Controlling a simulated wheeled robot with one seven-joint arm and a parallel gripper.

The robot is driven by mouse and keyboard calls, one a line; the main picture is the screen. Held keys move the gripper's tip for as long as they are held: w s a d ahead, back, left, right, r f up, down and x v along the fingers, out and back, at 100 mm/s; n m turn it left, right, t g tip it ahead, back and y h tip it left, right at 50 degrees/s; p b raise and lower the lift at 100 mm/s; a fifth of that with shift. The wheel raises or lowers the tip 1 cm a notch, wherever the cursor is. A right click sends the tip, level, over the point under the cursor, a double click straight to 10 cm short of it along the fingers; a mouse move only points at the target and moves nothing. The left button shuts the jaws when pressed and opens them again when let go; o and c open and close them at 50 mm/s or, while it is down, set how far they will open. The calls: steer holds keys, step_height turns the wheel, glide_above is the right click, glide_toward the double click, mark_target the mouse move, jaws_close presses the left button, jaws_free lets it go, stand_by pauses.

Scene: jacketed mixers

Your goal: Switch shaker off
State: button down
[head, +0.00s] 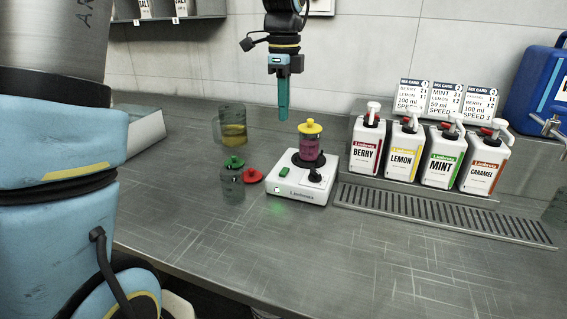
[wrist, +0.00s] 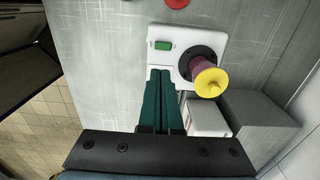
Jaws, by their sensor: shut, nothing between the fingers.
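The shaker (head: 300,190) is a white box on the grey counter, with a green rocker switch (head: 285,172), a black knob (head: 315,176) and a green glow on the counter by its front. A jar of pink-purple liquid with a yellow lid (head: 310,143) stands on its round black plate. The wrist view shows the shaker (wrist: 212,40), the green switch (wrist: 163,45) and the yellow-lidded jar (wrist: 205,72). My gripper (head: 283,118) is shut and empty, pointing down above and behind the shaker, left of the jar. Its green fingers (wrist: 160,72) hide part of the shaker's edge in the wrist view.
Left of the shaker are a clear jar with a green lid (head: 233,178), a red lid (head: 252,176) and a jug of yellow liquid (head: 232,128). Right are labelled pump bottles (head: 404,150), a drip grate (head: 440,212) and a blue container (head: 540,90). The front counter is clear.

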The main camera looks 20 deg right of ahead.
mark_target(284, 172)
steer(key=shift+f, duration=0.1)
step_height(284, 172, down, 14)
steer(key=shift+r+p, duration=0.1)
steer(key=shift+p, duration=1.1)
